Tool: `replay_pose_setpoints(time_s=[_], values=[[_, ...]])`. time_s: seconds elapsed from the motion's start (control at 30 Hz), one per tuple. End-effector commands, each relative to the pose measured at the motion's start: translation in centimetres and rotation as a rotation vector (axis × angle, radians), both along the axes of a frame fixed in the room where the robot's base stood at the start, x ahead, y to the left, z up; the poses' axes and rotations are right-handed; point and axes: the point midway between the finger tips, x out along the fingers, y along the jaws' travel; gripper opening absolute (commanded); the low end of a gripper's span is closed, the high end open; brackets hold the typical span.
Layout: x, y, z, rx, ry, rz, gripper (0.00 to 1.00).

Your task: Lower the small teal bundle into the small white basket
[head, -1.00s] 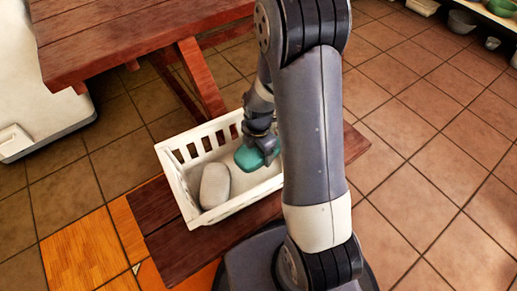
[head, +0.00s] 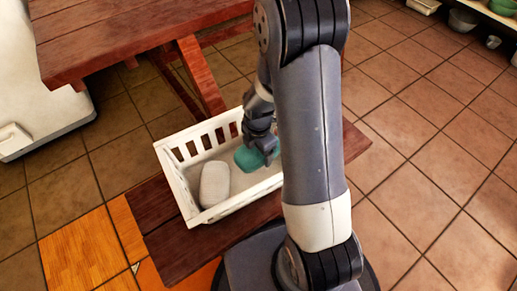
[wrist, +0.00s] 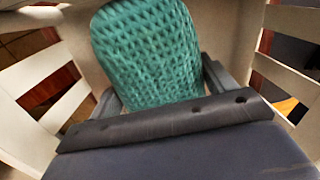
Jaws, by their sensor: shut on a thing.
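The small teal bundle (head: 247,158) is held in my gripper (head: 262,150), which is shut on it. In the wrist view the bundle (wrist: 148,55) shows a knitted texture and sits between the two fingers. The small white basket (head: 180,182) has slatted sides and stands on the wooden bench. The bundle is inside the basket's outline, with basket walls on both sides of it in the wrist view (wrist: 38,82). I cannot tell whether it touches the basket floor. My arm hides the basket's right end.
A pale grey-white rounded bundle (head: 214,184) lies in the left part of the basket. The bench (head: 165,225) carries the basket. A red wooden table (head: 130,40) stands behind it, and a white cabinet (head: 40,90) is at left. Tiled floor is clear at right.

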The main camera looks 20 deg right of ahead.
Motion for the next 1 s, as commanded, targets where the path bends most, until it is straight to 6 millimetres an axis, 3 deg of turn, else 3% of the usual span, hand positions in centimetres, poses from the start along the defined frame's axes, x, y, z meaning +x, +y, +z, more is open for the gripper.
replay_pose_setpoints(time_s=[1.0], values=[[0.0, 0.0, -1.6, 0.000, 0.000, 0.000, 0.52]])
